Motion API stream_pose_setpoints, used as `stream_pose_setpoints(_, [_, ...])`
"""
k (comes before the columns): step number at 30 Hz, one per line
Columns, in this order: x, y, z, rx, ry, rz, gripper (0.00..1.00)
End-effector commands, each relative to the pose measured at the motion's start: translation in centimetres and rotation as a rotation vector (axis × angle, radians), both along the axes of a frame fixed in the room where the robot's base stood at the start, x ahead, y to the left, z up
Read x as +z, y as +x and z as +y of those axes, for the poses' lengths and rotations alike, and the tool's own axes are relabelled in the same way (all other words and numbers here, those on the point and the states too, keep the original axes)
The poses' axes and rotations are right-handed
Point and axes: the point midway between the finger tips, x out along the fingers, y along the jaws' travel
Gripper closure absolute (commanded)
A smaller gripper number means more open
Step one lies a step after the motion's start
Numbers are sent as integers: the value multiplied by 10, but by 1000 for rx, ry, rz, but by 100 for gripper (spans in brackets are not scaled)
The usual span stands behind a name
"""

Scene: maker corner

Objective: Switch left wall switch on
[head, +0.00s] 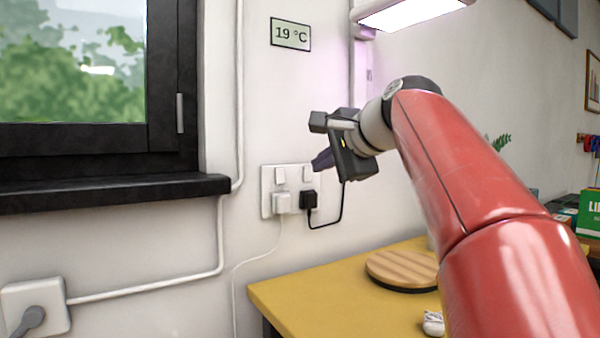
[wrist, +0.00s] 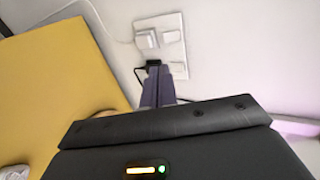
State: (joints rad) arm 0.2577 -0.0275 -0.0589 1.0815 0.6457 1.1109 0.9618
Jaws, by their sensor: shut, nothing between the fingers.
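A white double socket plate (head: 266,203) is on the wall, with two rocker switches along its top. The left wall switch (head: 279,175) sits above a white plug (head: 282,203); its on or off position is too small to tell. The right switch (head: 308,173) sits above a black plug (head: 308,199). My gripper (head: 316,163) is shut and empty, its purple fingers pointing at the plate near the right switch; contact cannot be told. In the wrist view the fingers (wrist: 159,70) end beside the black plug, and the left switch (wrist: 173,37) shows beyond them, uncovered.
A yellow table (head: 310,300) with a round wooden board (head: 402,268) stands below the plate. A black window sill (head: 110,192) juts out at the left. A white cord and a black cable hang from the plugs. A lit lamp (head: 410,12) is above.

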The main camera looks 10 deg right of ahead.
Motion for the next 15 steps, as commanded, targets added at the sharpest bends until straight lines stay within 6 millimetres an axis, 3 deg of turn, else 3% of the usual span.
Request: stream_pose_setpoints(15, [-40,88,29,2,0,2,100])
